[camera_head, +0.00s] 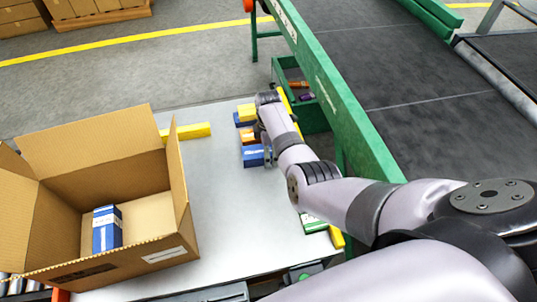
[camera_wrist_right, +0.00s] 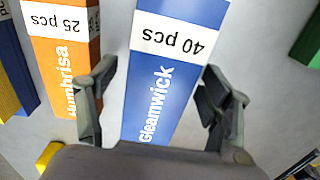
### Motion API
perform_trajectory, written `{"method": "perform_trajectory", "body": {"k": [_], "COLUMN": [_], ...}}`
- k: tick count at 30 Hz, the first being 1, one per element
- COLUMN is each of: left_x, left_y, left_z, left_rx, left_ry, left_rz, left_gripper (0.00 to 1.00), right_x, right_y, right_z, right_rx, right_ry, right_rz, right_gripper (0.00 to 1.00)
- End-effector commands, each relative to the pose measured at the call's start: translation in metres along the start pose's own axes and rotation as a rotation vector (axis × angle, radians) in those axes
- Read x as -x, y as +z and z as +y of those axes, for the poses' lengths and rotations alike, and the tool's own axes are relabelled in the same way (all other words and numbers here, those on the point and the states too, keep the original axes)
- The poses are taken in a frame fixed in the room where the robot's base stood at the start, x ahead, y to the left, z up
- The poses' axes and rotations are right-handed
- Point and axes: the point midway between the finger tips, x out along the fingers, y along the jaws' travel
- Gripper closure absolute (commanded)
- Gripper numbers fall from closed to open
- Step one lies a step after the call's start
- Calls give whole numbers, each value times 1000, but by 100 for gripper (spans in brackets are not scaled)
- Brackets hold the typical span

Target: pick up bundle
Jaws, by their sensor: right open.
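A blue bundle with a white band reading "40 pcs" and the name Gleamwick (camera_wrist_right: 165,65) lies on the grey table, also seen in the head view (camera_head: 252,157). My right gripper (camera_wrist_right: 160,98) is open over it, one finger on each side, not closed on it. In the head view my right gripper (camera_head: 267,150) is at the right end of the bundles, partly hidden by its own arm. An orange bundle marked Humbrisa, "25 pcs" (camera_wrist_right: 62,50), lies close beside the left finger in the wrist view. My left gripper is not in view.
An open cardboard box (camera_head: 145,255) stands at the left with a blue and white bundle (camera_head: 107,230) inside. A yellow bundle (camera_head: 190,131) lies behind it. A green rail (camera_head: 335,95) borders the table at right. Bare table (camera_head: 220,210) separates box and bundles.

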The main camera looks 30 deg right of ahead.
Motion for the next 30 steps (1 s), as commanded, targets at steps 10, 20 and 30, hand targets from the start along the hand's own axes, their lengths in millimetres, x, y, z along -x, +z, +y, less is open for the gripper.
{"method": "perform_trajectory", "body": {"k": [10,20,30], "left_x": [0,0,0], "left_y": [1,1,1], "left_z": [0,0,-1], "left_rx": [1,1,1], "left_ry": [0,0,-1], "left_rz": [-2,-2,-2], "left_gripper": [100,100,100], "right_x": [1,1,1], "right_y": [0,0,0], "right_z": [0,0,0], "right_rx": [0,0,0], "right_ry": [1,1,1], "right_rz": [-1,-1,-1], "right_gripper": [39,61,83]}}
